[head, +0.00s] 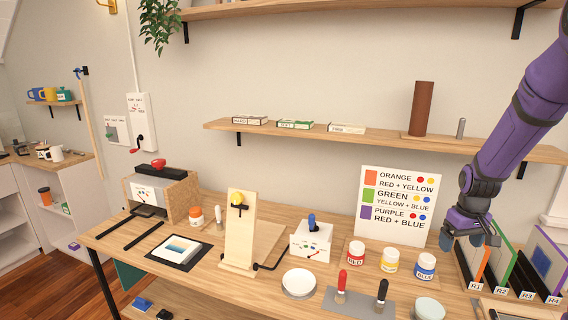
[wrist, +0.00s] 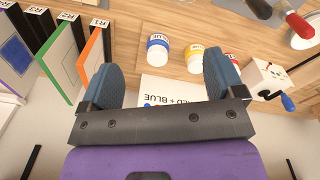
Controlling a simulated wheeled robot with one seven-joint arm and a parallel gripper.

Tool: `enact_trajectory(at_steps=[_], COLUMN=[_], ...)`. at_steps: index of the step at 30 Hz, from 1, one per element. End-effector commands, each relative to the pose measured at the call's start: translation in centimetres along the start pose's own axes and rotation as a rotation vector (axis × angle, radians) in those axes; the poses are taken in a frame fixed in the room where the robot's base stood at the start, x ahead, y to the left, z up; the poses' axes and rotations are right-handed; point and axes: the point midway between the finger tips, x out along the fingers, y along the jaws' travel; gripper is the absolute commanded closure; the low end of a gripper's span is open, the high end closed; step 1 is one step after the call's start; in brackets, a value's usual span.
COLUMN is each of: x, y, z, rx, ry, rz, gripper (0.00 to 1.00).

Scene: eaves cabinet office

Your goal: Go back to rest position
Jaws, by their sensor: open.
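My gripper (head: 468,241) hangs at the right side of the workbench, just left of the rack with coloured panels. It also shows in the wrist view (wrist: 163,82), with its two blue fingers spread apart and nothing between them. It is above the bench, near the colour-mixing sign (head: 397,205). My purple arm reaches down to it from the upper right.
A rack of panels (head: 500,255) labelled R1, R2 and more stands close to my gripper. Paint jars, red (head: 355,252), yellow (head: 389,261) and blue (head: 425,266), stand left of it. A wall shelf (head: 375,141) holds a brown cylinder (head: 421,108).

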Motion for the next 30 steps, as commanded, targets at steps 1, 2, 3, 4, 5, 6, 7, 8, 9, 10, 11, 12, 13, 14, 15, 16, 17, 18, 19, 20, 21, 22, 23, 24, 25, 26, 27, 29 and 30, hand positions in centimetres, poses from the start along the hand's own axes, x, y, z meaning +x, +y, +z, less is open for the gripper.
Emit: enact_trajectory(at_steps=[1, 2, 3, 4, 5, 6, 7, 8, 9, 10, 11, 12, 13, 14, 15, 16, 17, 18, 19, 20, 21, 22, 23, 24, 25, 26, 27, 29, 30], x=[-1.3, -2.1, -3.2, -4.2, -5.1, -6.4, -7.4, -8.3, -9.5, -10.4, -11.2, -12.3, -13.1, -13.9, -14.9, -15.6, -16.3, -17.2, -17.9, -18.6, -19.3, -19.9, -20.5, -21.2, -21.6, -22.1, -22.7, -23.5, -24.0], y=[-0.7, -1.1, -1.8, -2.3, -2.9, -3.6, -4.3, -4.8, -5.6, -6.2, -6.8, -7.6, -8.1, -8.7, -9.5, -10.0, -10.6, -11.3, -11.8, -12.3, -13.0, -13.5, -14.0, -14.6, -15.1, -15.5, -16.1, -16.9, -17.4], z=[0.1, 0.1, 0.3, 0.4, 0.6, 0.9, 1.1, 1.4, 1.9, 2.2, 2.6, 3.1, 3.5, 3.9, 4.6, 5.1, 5.5, 6.3, 6.8, 7.4, 8.2, 8.8, 9.4, 10.2, 10.9, 11.6, 12.4, 13.9, 14.8], rx=[-0.003, -0.003, -0.004, -0.005, -0.005, -0.004, -0.005, -0.004, -0.003, -0.004, -0.002, -0.001, -0.001, 0.0, 0.001, 0.001, 0.001, 0.002, 0.002, 0.002, 0.003, 0.003, 0.003, 0.004, 0.004, 0.005, 0.005, 0.007, 0.006], ry=[0.012, 0.019, 0.029, 0.036, 0.043, 0.055, 0.064, 0.072, 0.084, 0.094, 0.102, 0.114, 0.124, 0.133, 0.144, 0.154, 0.164, 0.175, 0.185, 0.196, 0.208, 0.217, 0.227, 0.241, 0.249, 0.259, 0.273, 0.291, 0.305], rz=[0.007, 0.011, 0.016, 0.019, 0.023, 0.028, 0.032, 0.034, 0.038, 0.041, 0.042, 0.044, 0.046, 0.047, 0.048, 0.049, 0.049, 0.049, 0.049, 0.049, 0.048, 0.046, 0.045, 0.043, 0.04, 0.038, 0.035, 0.028, 0.023], gripper=[0.12, 0.12, 0.12, 0.12, 0.12, 0.12, 0.12, 0.12, 0.12, 0.12, 0.12, 0.12, 0.12, 0.12, 0.12, 0.12, 0.12, 0.12, 0.12, 0.12, 0.12, 0.12, 0.12, 0.12, 0.12, 0.12, 0.12, 0.12, 0.12])
